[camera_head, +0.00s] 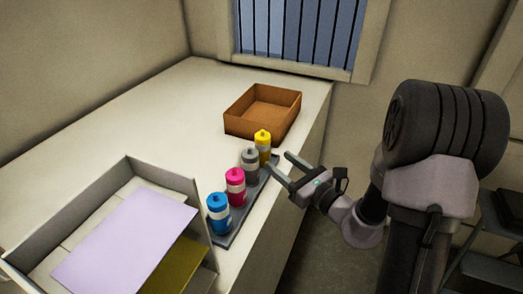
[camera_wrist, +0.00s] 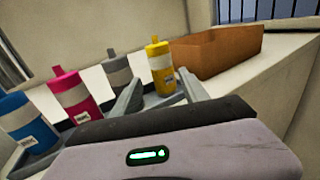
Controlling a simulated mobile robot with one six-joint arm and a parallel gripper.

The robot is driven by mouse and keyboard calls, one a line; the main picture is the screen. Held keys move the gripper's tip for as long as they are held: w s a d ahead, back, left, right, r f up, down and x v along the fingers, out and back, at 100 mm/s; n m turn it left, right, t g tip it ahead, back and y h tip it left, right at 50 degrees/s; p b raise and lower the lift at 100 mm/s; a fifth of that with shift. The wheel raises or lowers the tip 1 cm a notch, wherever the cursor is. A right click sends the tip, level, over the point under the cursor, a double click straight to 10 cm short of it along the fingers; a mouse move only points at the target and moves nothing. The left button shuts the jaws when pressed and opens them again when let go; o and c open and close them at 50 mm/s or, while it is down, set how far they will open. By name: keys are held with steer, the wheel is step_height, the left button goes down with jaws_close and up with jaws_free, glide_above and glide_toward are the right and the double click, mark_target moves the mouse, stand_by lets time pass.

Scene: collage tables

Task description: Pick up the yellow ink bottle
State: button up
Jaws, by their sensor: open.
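The yellow ink bottle (camera_head: 263,145) stands upright at the far end of a row of bottles on a grey tray (camera_head: 241,212). It has a white label band and also shows in the wrist view (camera_wrist: 160,68). My gripper (camera_head: 277,162) is open and empty, just to the right of the row near the table edge. In the wrist view my fingers (camera_wrist: 160,84) point toward the yellow bottle, which appears between them and beyond the tips. The grey bottle (camera_head: 250,161) stands beside the yellow one, close to my left finger in the wrist view.
A magenta bottle (camera_head: 235,187) and a blue bottle (camera_head: 218,213) stand nearer in the row. An open brown box (camera_head: 250,125) sits behind the yellow bottle. A grey bin with paper sheets (camera_head: 124,242) is at the front left. The table (camera_head: 160,112) is clear left of the row.

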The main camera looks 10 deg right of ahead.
mark_target(268, 153)
steer(key=x, duration=0.3)
steer(key=shift+w+a, duration=0.1)
steer(key=shift+w, duration=0.1)
steer(key=x, duration=0.1)
steer(key=b+x, duration=0.1)
steer(key=x, duration=0.3)
steer(key=shift+w+f+b, duration=0.2)
steer(key=shift+f+b, duration=0.1)
steer(key=shift+f, duration=0.05)
steer(key=shift+r, duration=0.1)
jaws_close()
